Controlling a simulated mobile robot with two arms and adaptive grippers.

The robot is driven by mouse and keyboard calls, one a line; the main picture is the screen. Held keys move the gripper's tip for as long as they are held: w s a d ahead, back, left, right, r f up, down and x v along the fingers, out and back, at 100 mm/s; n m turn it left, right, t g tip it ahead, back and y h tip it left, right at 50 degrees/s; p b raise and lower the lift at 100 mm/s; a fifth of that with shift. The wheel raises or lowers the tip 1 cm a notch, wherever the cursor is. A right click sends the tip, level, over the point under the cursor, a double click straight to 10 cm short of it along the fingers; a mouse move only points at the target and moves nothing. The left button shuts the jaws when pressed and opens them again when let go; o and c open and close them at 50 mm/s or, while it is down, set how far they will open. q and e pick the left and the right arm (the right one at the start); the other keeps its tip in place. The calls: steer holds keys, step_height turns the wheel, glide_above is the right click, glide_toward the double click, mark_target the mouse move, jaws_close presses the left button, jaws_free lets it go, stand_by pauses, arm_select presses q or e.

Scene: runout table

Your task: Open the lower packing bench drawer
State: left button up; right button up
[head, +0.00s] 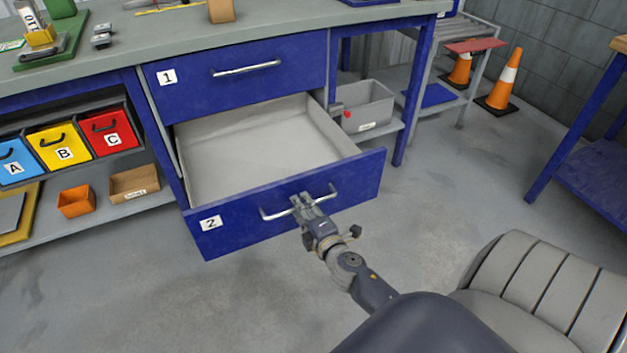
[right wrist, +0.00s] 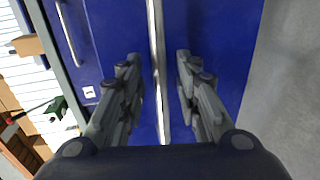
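The lower drawer (head: 281,214), labelled 2, stands pulled well out of the packing bench (head: 140,45); its inside looks empty. Its blue front carries a silver bar handle (head: 275,216), which also shows in the right wrist view (right wrist: 155,50). My right gripper (head: 309,199) is at this handle. In the right wrist view its two fingers (right wrist: 158,62) stand apart on either side of the bar, with a visible gap on each side. The upper drawer (head: 240,75), labelled 1, is shut. My left gripper is not in view.
Blue, yellow and red bins (head: 64,147) stand on the shelf left of the drawers. A grey bin (head: 366,105) sits on a shelf to the right. Traffic cones (head: 505,80) stand farther back. The floor before the drawer is clear apart from a grey ribbed object (head: 545,280) at lower right.

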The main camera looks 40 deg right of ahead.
steer(key=v, duration=1)
steer(key=shift+s+r, duration=0.15)
steer(key=shift+s, duration=0.15)
steer(key=shift+a, duration=0.1)
